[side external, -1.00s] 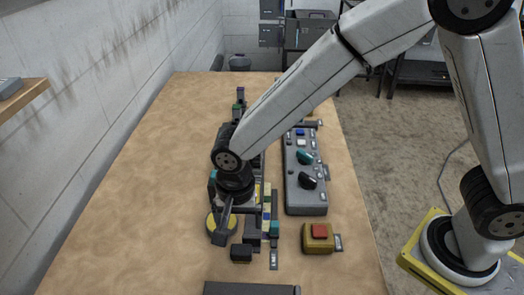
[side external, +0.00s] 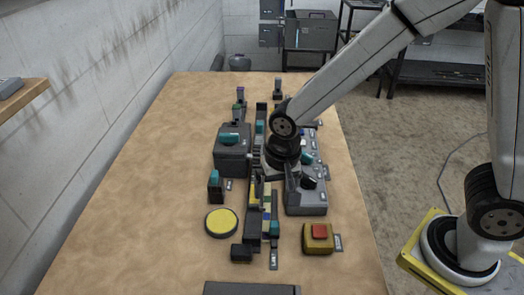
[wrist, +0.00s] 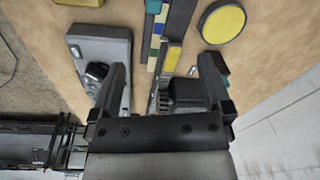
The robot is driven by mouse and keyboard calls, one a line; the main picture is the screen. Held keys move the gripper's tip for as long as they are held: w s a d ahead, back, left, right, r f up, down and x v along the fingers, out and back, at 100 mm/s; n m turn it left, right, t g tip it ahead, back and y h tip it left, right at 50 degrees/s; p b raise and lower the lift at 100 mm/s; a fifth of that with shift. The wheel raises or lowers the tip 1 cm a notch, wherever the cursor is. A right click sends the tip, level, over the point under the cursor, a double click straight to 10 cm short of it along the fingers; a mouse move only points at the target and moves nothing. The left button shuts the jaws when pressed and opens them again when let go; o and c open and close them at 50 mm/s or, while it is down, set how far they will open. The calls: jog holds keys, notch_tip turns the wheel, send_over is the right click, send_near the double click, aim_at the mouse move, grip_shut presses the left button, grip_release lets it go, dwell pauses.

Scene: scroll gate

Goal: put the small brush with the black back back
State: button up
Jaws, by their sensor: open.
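I cannot pick out the small brush with the black back for certain in either view. A small black block (side external: 241,253) lies at the near end of the central track, but its kind is too small to tell. My gripper (side external: 272,186) is over the central track (side external: 254,222), beside the grey control panel. In the wrist view my gripper (wrist: 163,78) has its two dark fingers spread wide, with nothing held between them. A yellow-topped rail (wrist: 172,58) and a dark block (wrist: 186,90) show beyond and between the fingers.
The grey control panel (side external: 306,204) with knobs is right of the track. A yellow round pad (side external: 221,222) and a dark box with a teal top (side external: 232,158) are left. A red-button box (side external: 318,238) stands near right. The table's left side is clear.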

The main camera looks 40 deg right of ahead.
jog(key=s+d+r+n+t, duration=0.1)
jog(key=s+d+n, duration=0.4)
jog(key=d, duration=0.7)
jog(key=shift+s+d+t, duration=0.3)
jog(key=shift+s+d, duration=0.05)
jog(key=shift+s, duration=0.05)
jog(key=shift+w, duration=0.1)
dwell(0.5)
